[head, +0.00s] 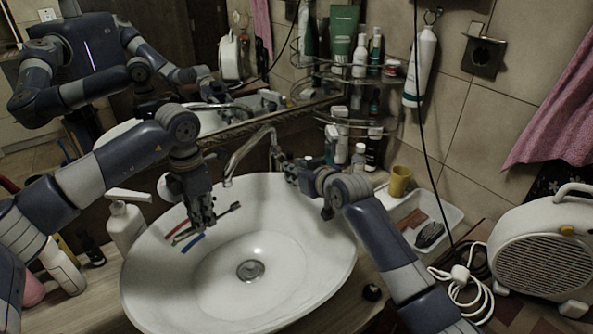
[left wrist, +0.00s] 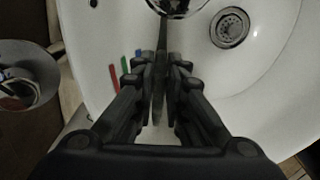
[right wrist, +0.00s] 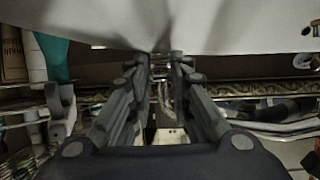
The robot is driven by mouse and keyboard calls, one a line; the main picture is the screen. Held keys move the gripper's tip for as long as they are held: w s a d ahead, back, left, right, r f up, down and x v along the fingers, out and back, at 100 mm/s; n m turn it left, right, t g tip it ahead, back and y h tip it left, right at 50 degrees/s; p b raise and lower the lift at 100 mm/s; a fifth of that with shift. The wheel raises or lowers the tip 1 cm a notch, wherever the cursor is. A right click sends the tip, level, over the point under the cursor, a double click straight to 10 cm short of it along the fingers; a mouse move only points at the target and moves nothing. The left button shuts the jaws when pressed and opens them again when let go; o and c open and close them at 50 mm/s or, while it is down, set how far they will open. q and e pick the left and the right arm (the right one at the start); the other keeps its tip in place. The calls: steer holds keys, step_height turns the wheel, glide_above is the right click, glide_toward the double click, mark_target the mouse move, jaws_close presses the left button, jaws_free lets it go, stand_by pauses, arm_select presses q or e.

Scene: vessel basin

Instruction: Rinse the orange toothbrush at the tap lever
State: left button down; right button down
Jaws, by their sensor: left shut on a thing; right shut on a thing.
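My left gripper (head: 205,222) is low over the left part of the white basin (head: 325,250). It is shut on a thin, dark-looking toothbrush (head: 225,214), whose far end points toward the tap. It also shows between the fingers in the left wrist view (left wrist: 160,55); no orange can be made out.
Red (head: 175,228) and blue (head: 193,243) strips, with a green one (left wrist: 126,65), lie in the basin by the left gripper. A soap bottle (head: 125,225) stands left. A yellow cup (head: 399,181), white tray (head: 440,215) and heater (head: 545,255) are right. A mirror stands behind.

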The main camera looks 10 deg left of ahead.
steer(key=shift+w+a+r, duration=0.1)
steer(key=shift+w+r, duration=0.1)
steer(key=shift+r, duration=0.7)
steer(key=c, duration=1.4)
jaws_free()
steer(key=shift+c, duration=0.2)
steer(key=shift+f, duration=0.2)
steer(key=shift+s, duration=0.15)
steer(key=shift+s+d, duration=0.15)
steer(key=shift+d, duration=0.1)
steer(key=v, duration=1.1)
steer(key=shift+s, duration=0.15)
steer(key=shift+r, duration=0.1)
